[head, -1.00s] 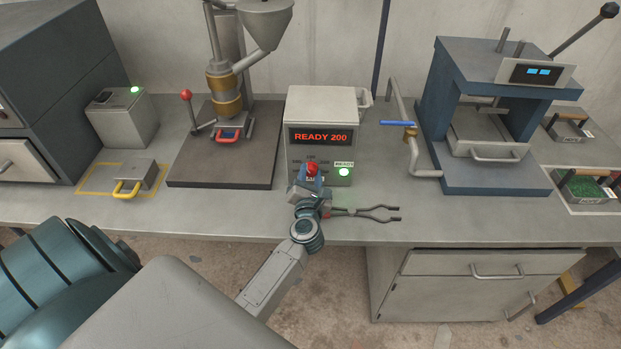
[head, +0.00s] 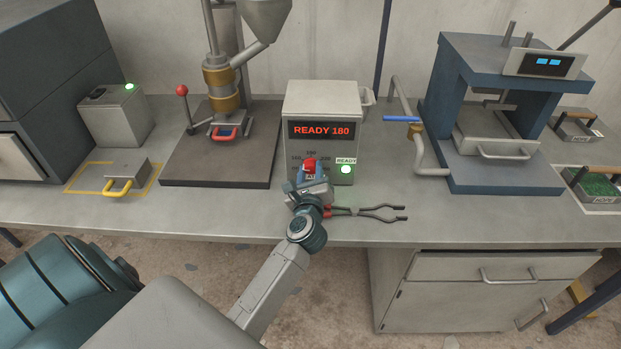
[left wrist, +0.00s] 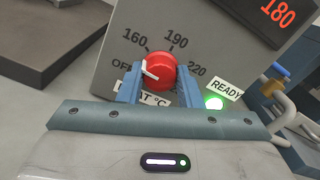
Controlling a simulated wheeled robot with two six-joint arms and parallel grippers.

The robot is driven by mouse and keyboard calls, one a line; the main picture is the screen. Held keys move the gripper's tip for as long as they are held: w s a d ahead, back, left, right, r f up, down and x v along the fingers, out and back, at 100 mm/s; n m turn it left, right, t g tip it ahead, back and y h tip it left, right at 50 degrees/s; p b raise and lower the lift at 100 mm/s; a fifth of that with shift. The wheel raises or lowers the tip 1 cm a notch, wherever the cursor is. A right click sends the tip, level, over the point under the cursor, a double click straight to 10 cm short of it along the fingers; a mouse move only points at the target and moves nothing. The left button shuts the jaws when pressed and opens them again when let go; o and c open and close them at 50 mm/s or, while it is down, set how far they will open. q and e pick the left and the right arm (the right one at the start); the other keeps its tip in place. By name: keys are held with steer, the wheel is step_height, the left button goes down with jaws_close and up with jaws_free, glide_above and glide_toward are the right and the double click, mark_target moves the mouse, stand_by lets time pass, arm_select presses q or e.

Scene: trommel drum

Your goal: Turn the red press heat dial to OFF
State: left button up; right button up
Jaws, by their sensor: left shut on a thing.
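The red heat dial (head: 309,163) is on the front of the grey control box (head: 321,100), which reads READY 180. In the left wrist view the dial (left wrist: 162,70) has a white pointer line aimed left, toward the OFF and 160 side; its exact mark is hard to tell. OFF, 160, 190 and 220 are printed around it. My left gripper (head: 309,175) is at the dial, and in the left wrist view its blue fingers (left wrist: 160,88) stand on both sides of it, shut on it. My right gripper is not in view.
A green READY lamp (head: 346,169) glows right of the dial. Tongs (head: 370,212) lie on the bench just right of my left gripper. A blue-framed press (head: 450,120) stands right, a hopper stand (head: 222,90) left.

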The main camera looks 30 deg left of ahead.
arm_select(q)
steer(key=shift+f+n+b, duration=0.3)
steer(key=shift+n+b, duration=0.4)
steer(key=shift+n, duration=0.2)
steer(key=shift+n+b, duration=0.7)
steer(key=shift+n, duration=0.2)
steer(key=shift+r+n+b, duration=0.1)
steer(key=shift+n+b, duration=0.95)
steer(key=shift+n, duration=0.15)
steer(key=shift+r+n, duration=0.1)
steer(key=shift+n, duration=0.2)
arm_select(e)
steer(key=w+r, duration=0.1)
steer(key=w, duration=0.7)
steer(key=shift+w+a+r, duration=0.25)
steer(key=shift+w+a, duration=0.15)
arm_select(q)
steer(key=o, duration=1)
